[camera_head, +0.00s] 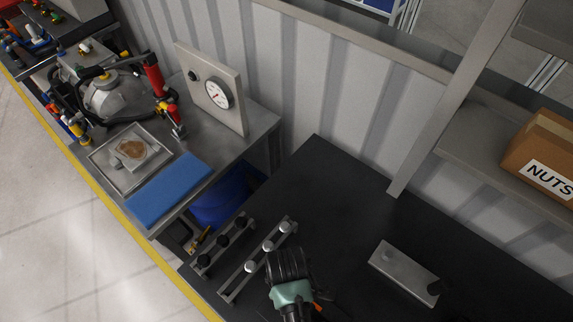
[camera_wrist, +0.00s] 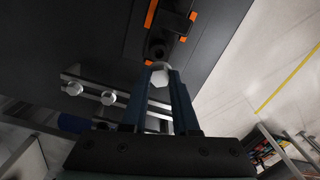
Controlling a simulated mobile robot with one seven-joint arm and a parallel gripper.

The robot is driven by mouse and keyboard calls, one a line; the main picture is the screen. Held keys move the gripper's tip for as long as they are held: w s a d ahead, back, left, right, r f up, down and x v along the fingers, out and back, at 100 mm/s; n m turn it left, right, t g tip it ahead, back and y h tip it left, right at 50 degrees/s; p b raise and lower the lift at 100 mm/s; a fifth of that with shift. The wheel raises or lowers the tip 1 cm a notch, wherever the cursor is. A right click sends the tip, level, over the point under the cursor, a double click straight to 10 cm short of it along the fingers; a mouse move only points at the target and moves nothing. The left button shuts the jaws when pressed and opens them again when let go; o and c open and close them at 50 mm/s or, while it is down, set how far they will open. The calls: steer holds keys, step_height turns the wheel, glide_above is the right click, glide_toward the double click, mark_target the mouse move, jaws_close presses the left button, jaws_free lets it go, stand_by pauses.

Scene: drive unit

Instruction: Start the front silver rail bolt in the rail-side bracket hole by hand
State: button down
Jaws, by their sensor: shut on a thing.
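My gripper (camera_wrist: 158,82) is shut on a silver bolt (camera_wrist: 161,70) between its dark blue fingers in the wrist view. Its pale head shows at the fingertips; its shank is hidden. A black round part (camera_wrist: 157,47) and a dark piece with orange edges (camera_wrist: 180,22) lie just beyond the bolt; I cannot tell whether they touch it. No bracket hole is visible. Other silver bolts (camera_wrist: 108,97) stand along a rail (camera_wrist: 88,84) to the left. In the head view, silver bolts (camera_head: 267,245) stand on the silver rail (camera_head: 240,275); my gripper's fingertips do not show there.
A black ribbed body with a teal part (camera_head: 292,290) is close right of the rails. A second rail holds black knobs (camera_head: 222,241). A grey metal block (camera_head: 404,272) lies to the right. The black tabletop (camera_head: 325,185) is clear behind. A side bench holds a blue mat (camera_head: 170,188).

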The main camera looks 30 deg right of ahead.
steer(key=shift+w, duration=0.4)
steer(key=shift+f, duration=0.3)
steer(key=f+b, duration=0.2)
steer(key=f, duration=0.1)
steer(key=f+b, duration=0.1)
steer(key=shift+s+f+b, duration=0.4)
steer(key=shift+w+r+n, duration=0.1)
steer(key=shift+r+n, duration=0.1)
steer(key=shift+n, duration=0.6)
steer(key=n+b, duration=0.1)
steer(key=n, duration=0.1)
steer(key=shift+n, duration=0.3)
steer(key=shift+r+n+p, duration=0.4)
steer(key=shift+n+p, duration=0.1)
steer(key=shift+n, duration=0.2)
steer(key=n+p, duration=0.1)
steer(key=n, duration=0.1)
steer(key=shift+n, duration=0.3)
steer(key=n+p, duration=0.1)
steer(key=n, duration=0.3)
steer(key=shift+f+n, duration=0.15)
steer(key=shift+n, duration=0.15)
